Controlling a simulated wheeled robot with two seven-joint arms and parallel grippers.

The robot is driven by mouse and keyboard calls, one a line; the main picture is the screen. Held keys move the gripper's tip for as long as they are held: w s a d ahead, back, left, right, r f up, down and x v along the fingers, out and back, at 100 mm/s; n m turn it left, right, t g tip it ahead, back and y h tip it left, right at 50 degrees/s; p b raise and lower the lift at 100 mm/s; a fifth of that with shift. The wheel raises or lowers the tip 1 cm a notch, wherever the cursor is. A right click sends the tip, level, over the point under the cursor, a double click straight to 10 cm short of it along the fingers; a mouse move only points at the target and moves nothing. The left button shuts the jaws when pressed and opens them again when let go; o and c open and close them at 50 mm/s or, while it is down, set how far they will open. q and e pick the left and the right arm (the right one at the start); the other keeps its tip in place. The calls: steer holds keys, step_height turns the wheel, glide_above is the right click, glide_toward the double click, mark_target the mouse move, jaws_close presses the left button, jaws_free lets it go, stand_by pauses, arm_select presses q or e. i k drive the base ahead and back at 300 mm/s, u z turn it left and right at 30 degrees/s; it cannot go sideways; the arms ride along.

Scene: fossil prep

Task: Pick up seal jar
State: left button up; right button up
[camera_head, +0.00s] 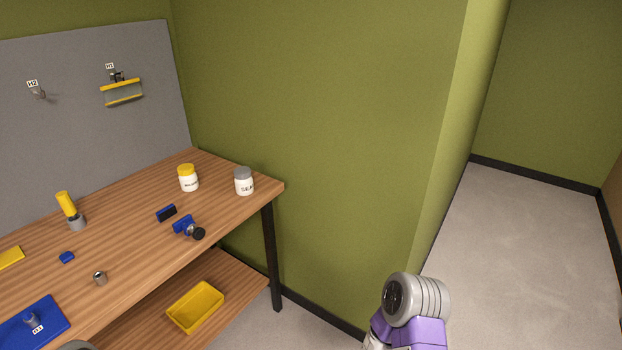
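The seal jar (244,182) is a white jar with a grey lid, and its label reads "SEA" with the rest turned out of sight. It stands upright near the right end of the wooden workbench (140,225), close to the green wall. Neither of my grippers shows in the head view. Only a purple and grey part of my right arm shows at the bottom right, well apart from the jar.
A white jar with a yellow lid (188,178) stands left of the seal jar. A blue clamp-like tool (184,224) and a dark blue block (166,213) lie nearer the front edge. A yellow tray (195,306) sits on the lower shelf. Floor right of the bench is clear.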

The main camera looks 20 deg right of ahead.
mark_target(245, 188)
steer(key=z, duration=0.5)
steer(key=k, duration=0.55)
steer(key=z, duration=0.3)
steer(key=i, duration=1.5)
steer(key=u, duration=0.9)
